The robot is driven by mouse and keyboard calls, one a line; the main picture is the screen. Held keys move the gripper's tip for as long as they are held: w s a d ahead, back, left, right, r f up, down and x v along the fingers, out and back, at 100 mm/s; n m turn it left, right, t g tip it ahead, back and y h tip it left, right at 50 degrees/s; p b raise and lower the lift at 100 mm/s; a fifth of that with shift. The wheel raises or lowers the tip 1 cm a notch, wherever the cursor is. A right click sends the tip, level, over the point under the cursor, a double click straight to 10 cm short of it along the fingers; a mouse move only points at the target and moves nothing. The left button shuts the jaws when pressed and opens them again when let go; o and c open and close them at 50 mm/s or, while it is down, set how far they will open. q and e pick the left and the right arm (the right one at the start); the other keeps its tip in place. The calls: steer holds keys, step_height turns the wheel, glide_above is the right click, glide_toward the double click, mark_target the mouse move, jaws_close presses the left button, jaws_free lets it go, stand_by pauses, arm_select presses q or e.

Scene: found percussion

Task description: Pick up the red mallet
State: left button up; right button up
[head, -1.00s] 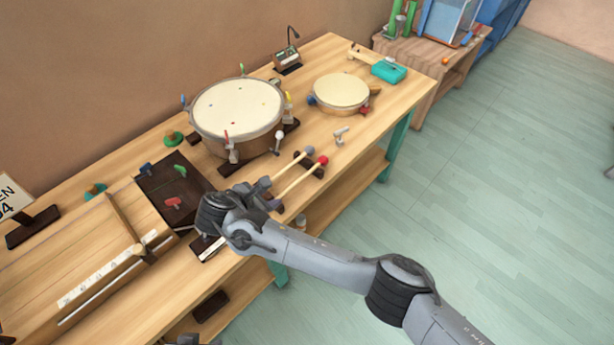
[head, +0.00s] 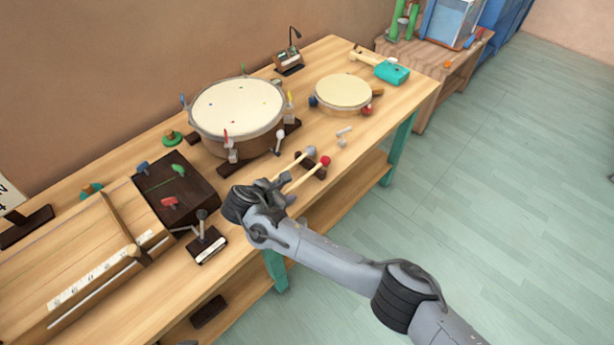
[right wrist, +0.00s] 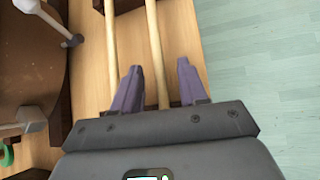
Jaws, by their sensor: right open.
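The red mallet (head: 326,160) has a round red head and a pale wooden stick. It lies across a dark rest (head: 312,168) near the front edge of the workbench. A grey-headed mallet (head: 310,151) lies beside it, on the drum side. My right gripper (head: 283,190) is at the handle end of the mallets. In the right wrist view its two purple fingers (right wrist: 158,82) are open, with the red mallet's stick (right wrist: 156,45) between them. The other stick (right wrist: 111,45) runs outside the left finger. The mallet heads are out of that view. My left gripper is not in view.
A large drum (head: 238,108) stands behind the mallets and a smaller drum (head: 342,92) farther right. A dark box (head: 177,190) and a small stand (head: 207,245) are left of my gripper. Open floor (head: 480,200) lies beyond the bench edge.

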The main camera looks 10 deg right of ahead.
jaws_close()
stand_by(0.6)
